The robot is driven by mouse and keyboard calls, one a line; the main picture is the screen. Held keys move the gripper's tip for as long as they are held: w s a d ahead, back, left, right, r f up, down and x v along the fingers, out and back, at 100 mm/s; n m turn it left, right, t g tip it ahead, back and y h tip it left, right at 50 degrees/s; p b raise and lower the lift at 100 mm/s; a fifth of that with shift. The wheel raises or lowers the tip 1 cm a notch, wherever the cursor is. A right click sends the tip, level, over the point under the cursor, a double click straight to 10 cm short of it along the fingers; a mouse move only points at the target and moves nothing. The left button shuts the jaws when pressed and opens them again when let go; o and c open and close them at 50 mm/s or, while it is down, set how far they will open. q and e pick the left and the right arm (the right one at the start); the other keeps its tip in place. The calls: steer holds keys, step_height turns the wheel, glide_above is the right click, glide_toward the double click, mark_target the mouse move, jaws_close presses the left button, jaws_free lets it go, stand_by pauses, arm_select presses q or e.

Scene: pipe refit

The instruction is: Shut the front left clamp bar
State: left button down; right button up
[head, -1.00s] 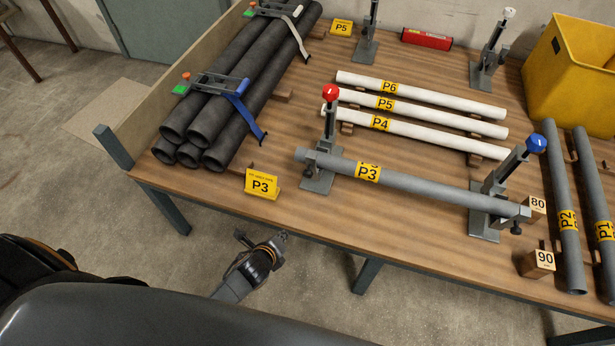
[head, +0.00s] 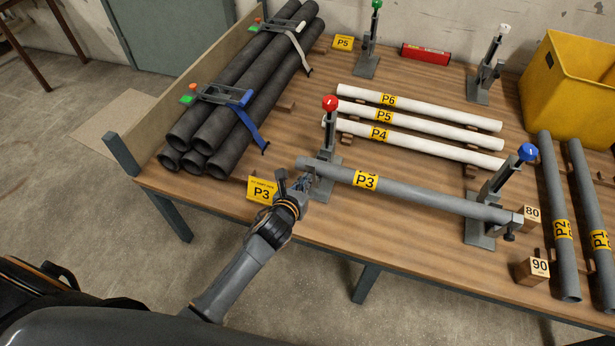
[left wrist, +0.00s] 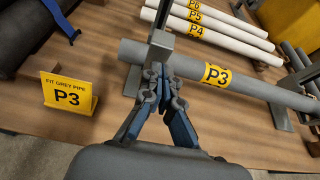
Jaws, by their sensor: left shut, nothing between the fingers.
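The front left clamp has a grey bar standing upright with a red knob (head: 330,103) on top. The grey pipe P3 (head: 410,189) lies across the two front stands, its left end at this clamp. My left gripper (head: 305,184) is shut and empty, low in front of the clamp, beside the pipe's left end. In the left wrist view the closed fingertips (left wrist: 159,72) are right in front of the upright bar (left wrist: 159,48); whether they touch it I cannot tell. The red knob is outside that view. My right gripper is not in view.
The yellow P3 sign (head: 262,190) stands just left of my gripper. The front right clamp (head: 490,200) has a blue knob and a raised bar. White pipes (head: 420,125) lie behind, black pipes (head: 235,100) are stacked at left. Number blocks (head: 532,271) stand at right.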

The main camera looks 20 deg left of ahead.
arm_select(q)
steer(key=shift+x, duration=1.2)
